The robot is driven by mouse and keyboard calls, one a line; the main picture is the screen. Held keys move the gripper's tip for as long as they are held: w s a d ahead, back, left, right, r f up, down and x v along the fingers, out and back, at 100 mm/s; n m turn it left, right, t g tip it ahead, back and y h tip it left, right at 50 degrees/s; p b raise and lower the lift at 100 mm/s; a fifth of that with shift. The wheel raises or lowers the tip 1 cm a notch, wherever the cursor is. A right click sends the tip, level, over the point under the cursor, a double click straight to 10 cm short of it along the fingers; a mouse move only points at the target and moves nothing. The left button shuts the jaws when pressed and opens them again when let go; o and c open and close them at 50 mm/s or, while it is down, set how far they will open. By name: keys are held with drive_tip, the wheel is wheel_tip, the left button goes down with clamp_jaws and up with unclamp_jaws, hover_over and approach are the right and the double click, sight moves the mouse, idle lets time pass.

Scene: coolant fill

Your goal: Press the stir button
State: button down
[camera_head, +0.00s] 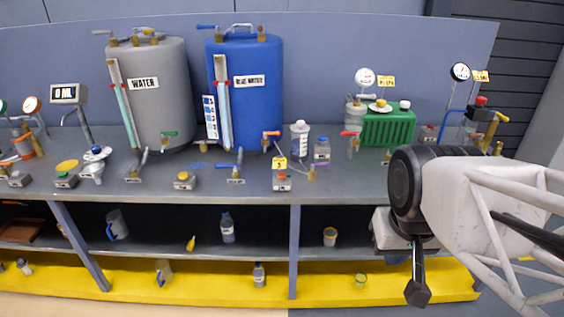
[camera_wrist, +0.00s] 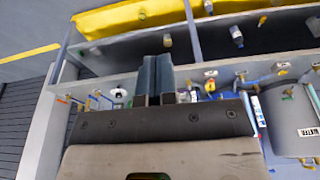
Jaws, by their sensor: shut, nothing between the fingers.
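Several small grey button boxes stand along the front of the bench (camera_head: 225,180). One has a red-orange button (camera_head: 281,181) below a yellow tag; another has a yellow button (camera_head: 184,179), and another a green one (camera_head: 65,179). I cannot read which is the stir button. My gripper (camera_head: 417,292) is shut and empty, pointing down in front of the shelves at the right, apart from all the boxes. In the wrist view its closed fingers (camera_wrist: 156,72) reach toward the bench edge and hide part of the bench.
A grey water tank (camera_head: 165,100) and a blue tank (camera_head: 245,105) stand at the back. Valves, bottles, gauges and a green block (camera_head: 388,128) crowd the bench. The shelf (camera_head: 170,250) below holds bottles and jugs. The space in front of the bench is clear.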

drive_tip(key=w+a+r, duration=0.1)
drive_tip(key=w+r, duration=0.1)
drive_tip(key=w, duration=0.6)
drive_tip(key=w+a+r, duration=0.2)
drive_tip(key=w, duration=0.6)
drive_tip(key=g, duration=0.3)
hover_over(282, 174)
wheel_tip(282, 174, down, 14)
drive_tip(key=shift+s+r, duration=0.15)
drive_tip(key=shift+r, duration=0.05)
drive_tip(key=shift+f, duration=0.15)
wheel_tip(282, 174, down, 14)
drive_tip(key=shift+r, duration=0.15)
